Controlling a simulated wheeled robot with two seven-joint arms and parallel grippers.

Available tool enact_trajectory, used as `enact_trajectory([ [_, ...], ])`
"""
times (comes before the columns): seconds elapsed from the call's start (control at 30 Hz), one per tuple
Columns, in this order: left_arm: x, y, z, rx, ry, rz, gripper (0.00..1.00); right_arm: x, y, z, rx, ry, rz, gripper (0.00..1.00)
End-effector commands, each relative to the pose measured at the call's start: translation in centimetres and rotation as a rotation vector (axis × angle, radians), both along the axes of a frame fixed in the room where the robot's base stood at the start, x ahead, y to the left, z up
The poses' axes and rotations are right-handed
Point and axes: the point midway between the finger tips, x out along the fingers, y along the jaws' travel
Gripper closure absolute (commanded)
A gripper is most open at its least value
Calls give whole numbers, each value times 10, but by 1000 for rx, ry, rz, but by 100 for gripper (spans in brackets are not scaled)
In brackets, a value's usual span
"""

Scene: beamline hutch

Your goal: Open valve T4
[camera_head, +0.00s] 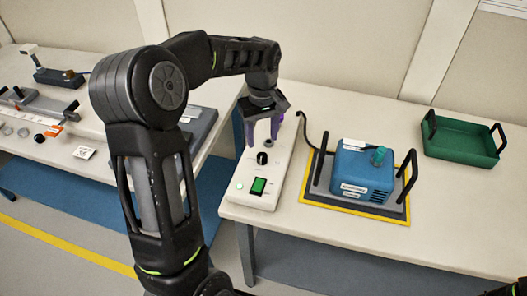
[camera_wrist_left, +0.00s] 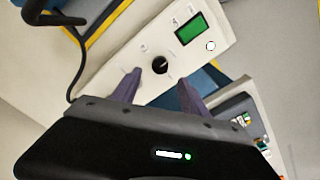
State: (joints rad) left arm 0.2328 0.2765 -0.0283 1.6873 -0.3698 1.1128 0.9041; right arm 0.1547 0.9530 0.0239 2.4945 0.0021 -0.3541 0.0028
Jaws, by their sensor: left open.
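My left gripper (camera_head: 262,138) is open above a white control box, its two purple fingers pointing down. A black round knob (camera_head: 262,158) with a white pointer mark is on top of the box, just in front of the fingertips. In the left wrist view the knob (camera_wrist_left: 160,65) sits beyond the fingertips (camera_wrist_left: 158,80), roughly between them, and no grip on it shows. A teal knob (camera_head: 378,156) stands on a blue unit (camera_head: 358,178) to the right. I cannot read a T4 label on either. My right gripper is out of view.
The white control box (camera_head: 246,198) has a green screen (camera_head: 258,186). The blue unit stands on a yellow-edged tray (camera_head: 350,207) with black upright handles. A green crate (camera_head: 462,138) is at the far right. A bench with devices (camera_head: 45,170) is left. The table's front right is clear.

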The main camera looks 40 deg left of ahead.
Motion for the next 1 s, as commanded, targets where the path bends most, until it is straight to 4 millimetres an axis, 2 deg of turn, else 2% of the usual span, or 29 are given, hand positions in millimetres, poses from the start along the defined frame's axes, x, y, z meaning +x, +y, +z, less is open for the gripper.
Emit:
enact_trajectory([
  [0.17,-1,0,-16,-1,3,0,48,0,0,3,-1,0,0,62],
  [0.53,-1,0,-69,-1,3,0,48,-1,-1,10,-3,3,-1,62],
  [0.9,0,0,-76,0,0,0,48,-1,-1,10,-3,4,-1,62],
  [1.0,0,0,-76,0,0,0,56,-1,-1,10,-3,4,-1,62],
])
